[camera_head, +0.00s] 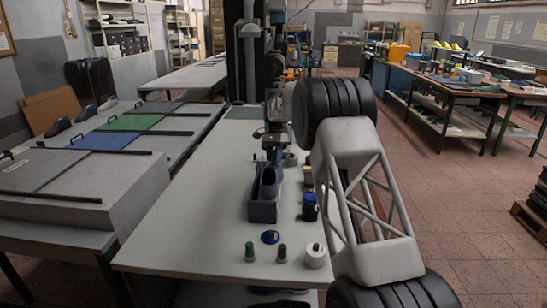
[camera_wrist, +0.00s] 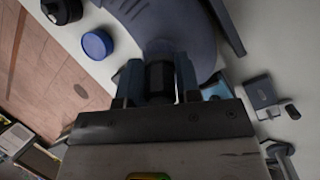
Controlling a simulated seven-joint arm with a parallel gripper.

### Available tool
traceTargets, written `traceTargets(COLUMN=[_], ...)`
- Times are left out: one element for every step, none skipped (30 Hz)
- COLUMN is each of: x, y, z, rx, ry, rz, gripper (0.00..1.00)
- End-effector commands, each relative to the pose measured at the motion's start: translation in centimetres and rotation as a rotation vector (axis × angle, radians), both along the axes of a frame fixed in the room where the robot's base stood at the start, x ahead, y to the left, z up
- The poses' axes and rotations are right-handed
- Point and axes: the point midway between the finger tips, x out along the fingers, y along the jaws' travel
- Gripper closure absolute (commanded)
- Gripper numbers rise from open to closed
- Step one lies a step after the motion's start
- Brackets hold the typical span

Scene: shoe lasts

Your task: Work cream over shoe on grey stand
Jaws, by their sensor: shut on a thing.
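A dark shoe or last (camera_head: 268,180) stands upright in or behind a blue-grey tray (camera_head: 262,210) on the bench; which stand bears it is unclear. In the wrist view a large smooth blue-grey shape (camera_wrist: 180,22), probably the shoe, fills the top middle. My gripper (camera_wrist: 158,80) has its two blue fingers shut on a dark ribbed cylindrical handle (camera_wrist: 160,82). The handle's far end lies against or just in front of the blue-grey shape; contact cannot be told. In the head view my gripper is small and partly hidden by the arm.
A blue-and-black jar (camera_head: 309,208) is right of the tray. The bench's left side (camera_head: 195,220) is clear.

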Motion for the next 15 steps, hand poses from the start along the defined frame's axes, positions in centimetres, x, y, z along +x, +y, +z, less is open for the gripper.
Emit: traceTargets(x=[-0.08,-0.09,-0.09,-0.09,-0.09,-0.08,-0.08,-0.08,-0.08,-0.1,-0.14,-0.22,-0.32,-0.42,-0.58], y=[-0.04,-0.04,-0.05,-0.05,-0.04,-0.04,-0.04,-0.04,-0.04,-0.04,-0.03,-0.04,-0.04,-0.04,-0.04], z=[0.05,0.06,0.07,0.07,0.07,0.09,0.08,0.09,0.1,0.12,0.13,0.19,0.22,0.28,0.36], rx=[0.0,0.0,0.0,0.0,0.0,0.0,0.0,0.0,0.0,0.0,0.0,0.0,0.0,0.0,0.0], ry=[0.0,0.0,0.0,0.0,0.0,0.0,0.0,0.0,0.0,0.0,0.0,-0.001,-0.001,-0.001,-0.001], rz=[0.0,0.0,0.0,0.0,0.0,0.0,0.0,0.0,0.0,0.0,0.0,0.0,0.0,0.0,0.0], gripper=[0.92,0.92,0.92,0.92,0.92,0.92,0.92,0.92,0.92,0.92,0.92,0.92,0.92,0.92,0.92])
